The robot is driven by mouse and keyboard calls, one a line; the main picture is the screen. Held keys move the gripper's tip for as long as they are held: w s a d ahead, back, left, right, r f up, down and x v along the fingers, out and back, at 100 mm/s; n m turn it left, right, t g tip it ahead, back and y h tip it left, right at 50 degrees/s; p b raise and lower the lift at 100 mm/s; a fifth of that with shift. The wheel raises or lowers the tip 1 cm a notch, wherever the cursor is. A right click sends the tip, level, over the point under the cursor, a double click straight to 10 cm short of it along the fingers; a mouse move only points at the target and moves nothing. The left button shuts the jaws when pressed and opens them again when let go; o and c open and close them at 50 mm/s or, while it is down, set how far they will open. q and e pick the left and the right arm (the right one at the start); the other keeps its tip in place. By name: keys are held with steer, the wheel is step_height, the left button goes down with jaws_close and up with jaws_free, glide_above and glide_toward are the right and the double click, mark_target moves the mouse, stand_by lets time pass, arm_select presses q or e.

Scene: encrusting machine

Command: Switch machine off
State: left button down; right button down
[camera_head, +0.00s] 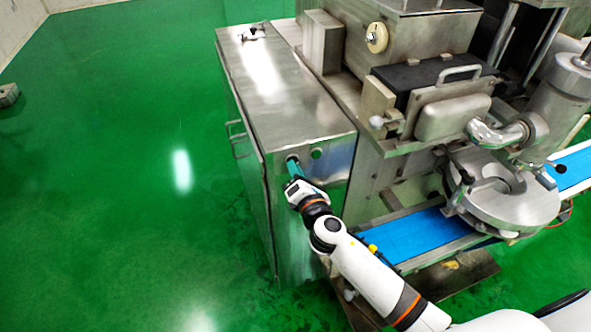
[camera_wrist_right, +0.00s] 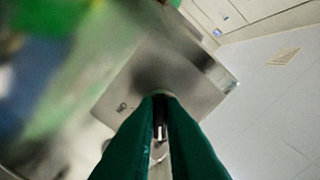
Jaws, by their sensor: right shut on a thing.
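The steel machine (camera_head: 272,95) has a tall cabinet, and its narrow front panel faces my right arm. A small round switch (camera_head: 293,159) sits near the panel's upper left corner, largely covered by my fingers. My right gripper (camera_head: 294,168) has its teal fingers against this switch. In the right wrist view my gripper (camera_wrist_right: 161,98) has its two green fingers close together at the tips, shut on the switch at the grey panel (camera_wrist_right: 185,85). The switch's turn position is hidden by the fingers. My left gripper is out of view.
A second round fitting (camera_head: 317,153) sits on the panel to the right of the switch. A blue conveyor belt (camera_head: 412,236) and a round steel turntable (camera_head: 515,200) stand right of the cabinet.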

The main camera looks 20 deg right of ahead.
steer(key=shift+f, duration=0.1)
steer(key=c, duration=1.5)
jaws_free()
steer(key=shift+s+d+b, duration=0.2)
steer(key=shift+s+b, duration=1.2)
steer(key=shift+s, duration=4.65)
steer(key=shift+d, duration=0.1)
